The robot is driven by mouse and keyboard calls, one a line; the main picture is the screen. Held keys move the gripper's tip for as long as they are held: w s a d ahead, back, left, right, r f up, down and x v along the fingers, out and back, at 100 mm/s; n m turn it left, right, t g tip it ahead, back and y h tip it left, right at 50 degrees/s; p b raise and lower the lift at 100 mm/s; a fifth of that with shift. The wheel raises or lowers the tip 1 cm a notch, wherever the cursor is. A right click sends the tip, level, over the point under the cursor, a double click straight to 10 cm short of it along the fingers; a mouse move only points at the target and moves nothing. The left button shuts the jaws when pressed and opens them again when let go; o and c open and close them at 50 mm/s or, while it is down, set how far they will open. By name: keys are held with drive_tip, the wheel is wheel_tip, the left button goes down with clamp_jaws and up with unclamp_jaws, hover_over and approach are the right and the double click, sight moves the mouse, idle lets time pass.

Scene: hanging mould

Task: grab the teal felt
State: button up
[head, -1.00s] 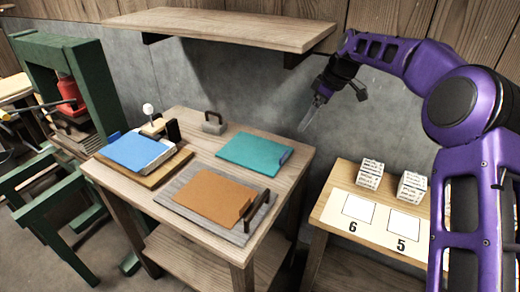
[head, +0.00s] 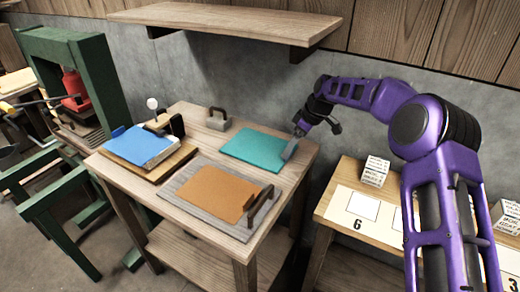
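The teal felt (head: 252,149) lies flat on the wooden table (head: 205,245), at its back right. My gripper (head: 290,149) is low over the right edge of the felt, where the felt's tab was visible before. Its fingers cover the tab. They look at or very near the felt, but I cannot tell whether they touch it, or whether they are open or shut on it.
An orange felt (head: 217,192) lies on a grey board with a dark handle (head: 260,205) in front. A blue felt (head: 140,146) lies on a stack at left. A small handled block (head: 219,120) stands behind. A shelf (head: 230,22) hangs above; a numbered side table (head: 335,222) stands right.

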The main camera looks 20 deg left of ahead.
drive_tip(key=x, duration=0.2)
drive_tip(key=shift+a+f, duration=0.15)
drive_tip(key=shift+f, duration=0.25)
drive_tip(key=shift+c, duration=0.3)
drive_tip(key=c, duration=1.3)
drive_tip(key=shift+o, duration=0.2)
drive_tip(key=shift+r, duration=0.1)
